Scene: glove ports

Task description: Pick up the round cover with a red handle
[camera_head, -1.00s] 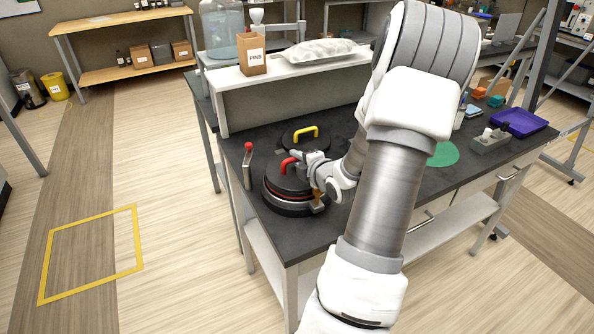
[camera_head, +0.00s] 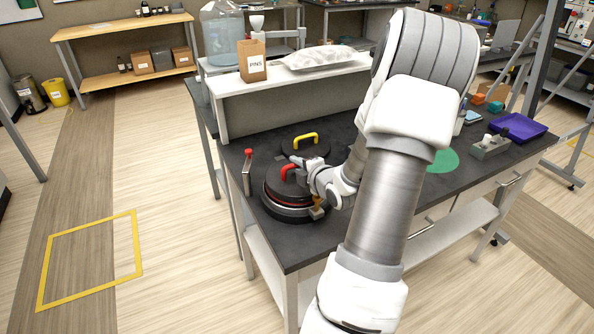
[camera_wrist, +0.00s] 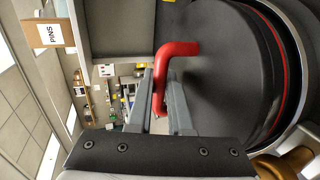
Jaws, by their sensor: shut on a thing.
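The round cover (camera_head: 274,184) is dark and disc-shaped with a red arched handle (camera_head: 289,172). It sits over a round port base (camera_head: 285,212) on the bench. In the wrist view the cover (camera_wrist: 222,95) is at the right, with a red ring along its edge. My gripper (camera_head: 300,163) is at the handle. In the wrist view my gripper (camera_wrist: 163,78) has its two fingers on either side of the red handle (camera_wrist: 182,48), shut on it. I cannot tell whether the cover is clear of its base.
A second dark cover with a yellow handle (camera_head: 305,137) lies just behind. A red-knobbed lever (camera_head: 248,165) stands at the left, and a brass-coloured part (camera_head: 317,210) at the port's front right. A raised shelf (camera_head: 290,88) runs behind. A green disc (camera_head: 445,161) lies to the right.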

